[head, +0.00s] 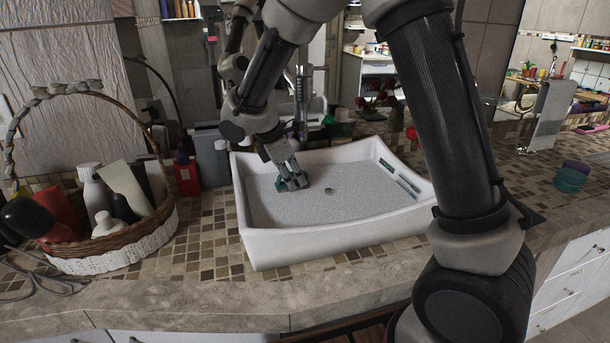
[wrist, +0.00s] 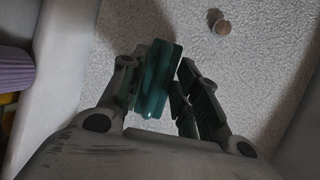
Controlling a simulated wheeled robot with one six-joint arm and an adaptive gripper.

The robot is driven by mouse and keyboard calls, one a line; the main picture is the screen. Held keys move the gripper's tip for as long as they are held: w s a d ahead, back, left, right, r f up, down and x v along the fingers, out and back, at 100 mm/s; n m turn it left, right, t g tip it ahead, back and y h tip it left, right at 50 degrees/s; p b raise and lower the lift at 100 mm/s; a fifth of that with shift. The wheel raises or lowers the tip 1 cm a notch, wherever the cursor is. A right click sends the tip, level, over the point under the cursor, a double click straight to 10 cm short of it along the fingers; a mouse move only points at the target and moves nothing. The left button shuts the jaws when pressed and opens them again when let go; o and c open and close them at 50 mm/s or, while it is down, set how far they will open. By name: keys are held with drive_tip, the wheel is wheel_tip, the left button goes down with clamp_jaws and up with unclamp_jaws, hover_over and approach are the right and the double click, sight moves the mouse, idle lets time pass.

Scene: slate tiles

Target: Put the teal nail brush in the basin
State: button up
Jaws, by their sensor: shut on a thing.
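The white rectangular basin (head: 330,234) stands on the tiled counter in the head view, with a grey speckled floor. My gripper (head: 291,183) reaches down inside it, near its left back part. My gripper also shows in the wrist view (wrist: 160,85), with its fingers around the teal nail brush (wrist: 156,78). The brush, partly hidden by the fingers, also shows in the head view (head: 281,186). It is low over the basin floor; whether it touches the floor I cannot tell.
A wicker basket (head: 110,255) with bottles stands left of the basin. The round drain (wrist: 219,22) lies in the basin floor. A teal jar (head: 570,179) stands at the far right. The basin's middle is clear.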

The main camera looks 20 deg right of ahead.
sight(305, 174)
drive_tip(key=d, duration=0.1)
drive_tip(key=w+d, duration=0.1)
drive_tip(key=d, duration=0.2)
drive_tip(key=shift+w+f, duration=0.15)
drive_tip(key=shift+f, duration=0.2)
drive_tip(key=shift+a+f, duration=0.1)
drive_tip(key=shift+f, duration=0.15)
drive_tip(key=o, duration=1)
